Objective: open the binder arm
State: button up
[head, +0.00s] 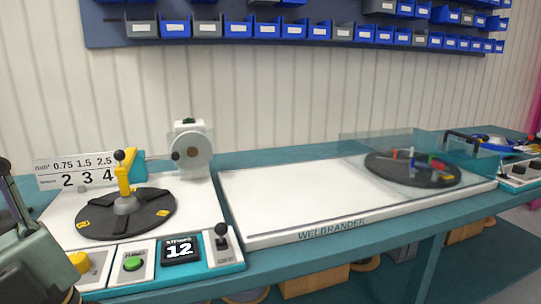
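A yellow upright arm (124,180) with a black ball knob on top stands at the centre of a black disc (158,212) at the left end of the bench. It is the part that looks most like the binder arm. Its foot is a grey hub, and the frame does not show clearly whether it is open or closed. My gripper (12,195) is at the left edge, partly cut off, to the left of the disc and apart from the yellow arm. A dark finger-like part points up; the fingertips and anything between them cannot be made out.
A control panel (205,262) with a green button, display reading 12 and black lever fronts the disc. A white wheel unit (192,150) stands behind. A clear cover (410,150) stands over a second disc at right. The white bench middle (285,195) is bare.

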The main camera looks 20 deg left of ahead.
aim_at(126, 159)
jog(key=u, duration=1.2)
